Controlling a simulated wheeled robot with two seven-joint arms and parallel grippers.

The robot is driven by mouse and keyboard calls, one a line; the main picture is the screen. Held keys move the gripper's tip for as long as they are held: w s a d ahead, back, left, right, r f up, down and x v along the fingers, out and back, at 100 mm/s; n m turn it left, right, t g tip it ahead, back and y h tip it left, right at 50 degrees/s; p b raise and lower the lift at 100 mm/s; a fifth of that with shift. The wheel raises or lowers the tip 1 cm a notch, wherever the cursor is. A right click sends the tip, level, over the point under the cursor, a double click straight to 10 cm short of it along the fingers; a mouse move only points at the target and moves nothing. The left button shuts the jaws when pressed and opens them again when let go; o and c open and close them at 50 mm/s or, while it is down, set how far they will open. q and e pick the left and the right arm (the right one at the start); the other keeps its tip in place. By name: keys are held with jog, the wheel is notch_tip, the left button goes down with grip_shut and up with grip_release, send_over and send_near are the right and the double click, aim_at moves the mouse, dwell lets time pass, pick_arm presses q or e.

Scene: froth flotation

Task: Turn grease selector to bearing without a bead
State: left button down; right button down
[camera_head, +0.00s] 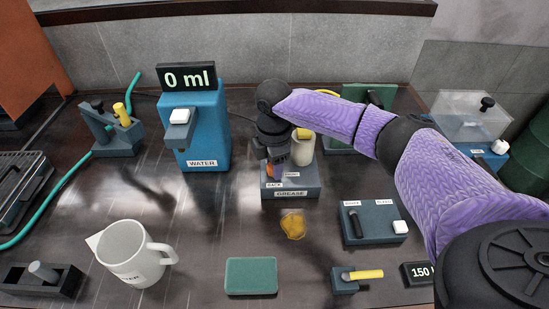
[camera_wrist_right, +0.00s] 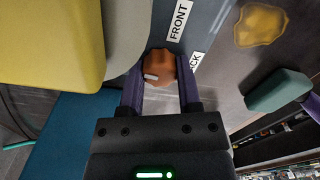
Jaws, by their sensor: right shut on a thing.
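The grease selector is an orange knob (camera_wrist_right: 160,65) with a small white mark on its left side in the wrist view. It also shows in the head view (camera_head: 272,171) on the grey grease station (camera_head: 292,188), partly behind my arm. My right gripper (camera_wrist_right: 161,82) is shut on the knob, with one finger on each side; it points down at it in the head view (camera_head: 274,160). Labels FRONT (camera_wrist_right: 179,20) and BACK (camera_wrist_right: 196,64) are beside the knob.
A pale container (camera_head: 302,152) stands on the grease station behind the knob. A yellow-brown patch (camera_head: 293,225) lies in front of it. The blue water dispenser (camera_head: 205,135) is left, a white jug (camera_head: 135,255) front left, a switch box (camera_head: 374,222) right.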

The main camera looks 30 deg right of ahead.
jog(key=m+p, duration=0.1)
jog(key=p, duration=0.1)
jog(key=m+p, duration=0.4)
jog(key=shift+r+p, duration=0.25)
jog(key=shift+p, duration=0.05)
jog(key=shift+m+p, duration=0.7)
jog(key=shift+m, duration=0.3)
jog(key=m+p, duration=0.1)
jog(key=m, duration=0.1)
jog(key=shift+f+m+p, duration=0.1)
jog(key=shift+m+p, duration=0.2)
jog(key=shift+p, duration=0.05)
jog(key=m+p, duration=0.1)
jog(key=m, duration=0.1)
jog(key=shift+m, duration=0.4)
jog(key=shift+m+p, duration=0.5)
jog(key=shift+m, duration=1.4)
jog(key=shift+p, duration=0.3)
jog(key=shift+f+m, duration=0.1)
jog(key=shift+m, duration=0.2)
